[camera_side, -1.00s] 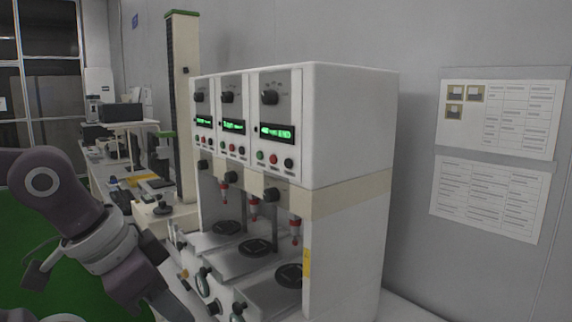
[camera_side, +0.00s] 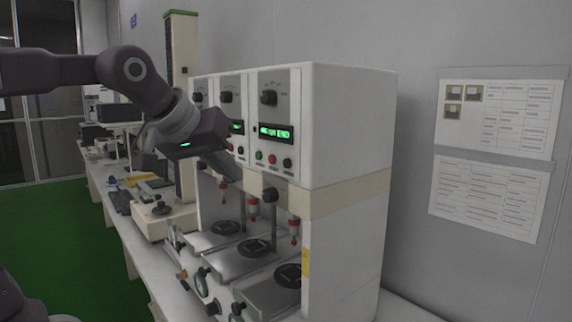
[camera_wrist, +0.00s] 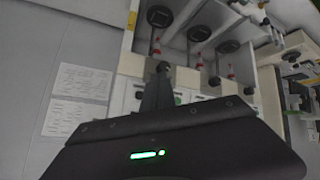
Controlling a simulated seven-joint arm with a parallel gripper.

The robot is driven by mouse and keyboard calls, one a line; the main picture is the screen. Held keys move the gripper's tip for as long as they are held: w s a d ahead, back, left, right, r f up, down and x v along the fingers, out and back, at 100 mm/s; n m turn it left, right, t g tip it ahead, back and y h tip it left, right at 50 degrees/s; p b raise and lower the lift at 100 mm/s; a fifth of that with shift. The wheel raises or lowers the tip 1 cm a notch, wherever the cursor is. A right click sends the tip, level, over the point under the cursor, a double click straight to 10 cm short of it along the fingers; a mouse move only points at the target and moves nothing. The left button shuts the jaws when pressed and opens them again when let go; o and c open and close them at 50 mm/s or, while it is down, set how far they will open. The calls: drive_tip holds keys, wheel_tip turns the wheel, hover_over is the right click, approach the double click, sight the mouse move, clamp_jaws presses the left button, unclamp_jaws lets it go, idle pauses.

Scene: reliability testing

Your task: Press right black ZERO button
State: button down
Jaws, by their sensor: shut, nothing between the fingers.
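The machine (camera_side: 350,130) is a white cabinet with three panels. Its rightmost panel has a lit green display (camera_side: 277,133) above a row of green, red and black buttons. The black button (camera_side: 287,163) at the right end of that row is uncovered in the side view. My gripper (camera_side: 236,176) is left of this row, in front of the middle panel, pointing down and right. In the wrist view my gripper's fingers (camera_wrist: 162,70) are together and empty, overlapping the machine's front. I cannot make out the black button there; contact is not visible.
Red-tipped plungers (camera_side: 293,229) hang above round black platforms (camera_side: 288,274) below the panels. Black knobs (camera_side: 269,97) stick out above the displays. A bench with other equipment (camera_side: 160,215) lies to the left. Paper sheets (camera_side: 495,120) hang on the right wall.

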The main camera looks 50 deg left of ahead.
sight(287, 163)
drive_tip(key=w, duration=0.8)
drive_tip(key=shift+w, duration=0.4)
idle(1.9)
drive_tip(key=shift+w, duration=0.4)
drive_tip(key=shift+w, duration=0.4)
idle(0.4)
drive_tip(key=shift+s, duration=0.8)
drive_tip(key=shift+s, duration=0.1)
